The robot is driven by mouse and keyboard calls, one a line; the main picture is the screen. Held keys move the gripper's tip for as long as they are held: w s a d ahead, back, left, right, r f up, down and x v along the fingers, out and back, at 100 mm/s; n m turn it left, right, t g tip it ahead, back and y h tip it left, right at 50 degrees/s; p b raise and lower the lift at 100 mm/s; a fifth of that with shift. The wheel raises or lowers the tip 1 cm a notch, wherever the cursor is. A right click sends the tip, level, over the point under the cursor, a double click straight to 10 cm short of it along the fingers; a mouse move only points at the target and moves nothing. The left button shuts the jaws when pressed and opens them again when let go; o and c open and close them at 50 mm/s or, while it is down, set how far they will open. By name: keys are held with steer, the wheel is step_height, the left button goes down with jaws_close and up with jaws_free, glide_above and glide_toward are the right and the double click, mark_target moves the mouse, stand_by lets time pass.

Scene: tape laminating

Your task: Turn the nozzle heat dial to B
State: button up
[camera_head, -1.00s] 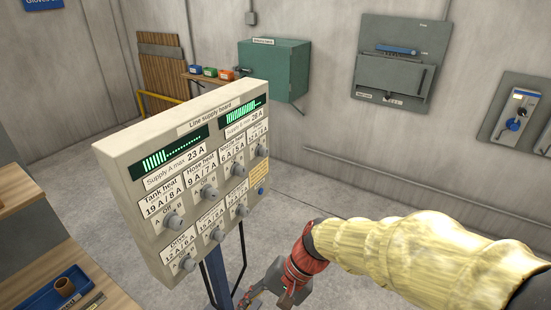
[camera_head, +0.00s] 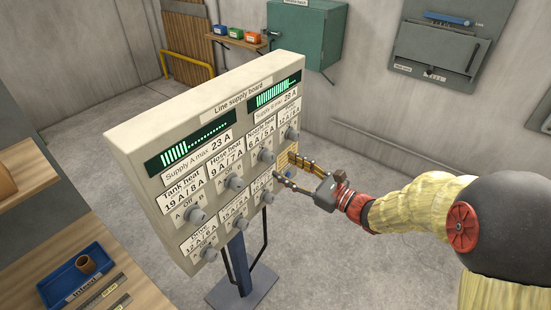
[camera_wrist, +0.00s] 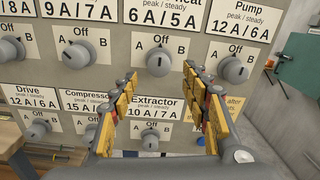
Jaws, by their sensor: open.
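The beige line supply board (camera_head: 125,140) carries two rows of grey dials under printed labels. The nozzle heat dial (camera_head: 266,156) is in the upper row, labelled 6 A / 5 A. In the wrist view the nozzle heat dial (camera_wrist: 158,63) has Off above, A left and B right; its pointer mark is too small to read surely. My gripper (camera_head: 284,165) is open and empty in front of the board's right part. In the wrist view my gripper's yellow-padded fingers (camera_wrist: 165,79) point at the board, tips just below and either side of this dial. No contact shows.
The hose heat dial (camera_wrist: 84,53) and pump dial (camera_wrist: 235,69) flank it; the extractor dial (camera_wrist: 150,138) is below. Green bar displays (camera_head: 190,147) top the board. A wooden bench with a blue tray (camera_head: 75,275) is at lower left. Floor behind the board is clear.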

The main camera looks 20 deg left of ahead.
mark_target(272, 160)
steer(key=x, duration=0.6)
steer(key=shift+a+b, duration=0.25)
steer(key=shift+b, duration=0.1)
steer(key=shift+c, duration=1.1)
steer(key=c, duration=1)
steer(key=shift+o, duration=0.2)
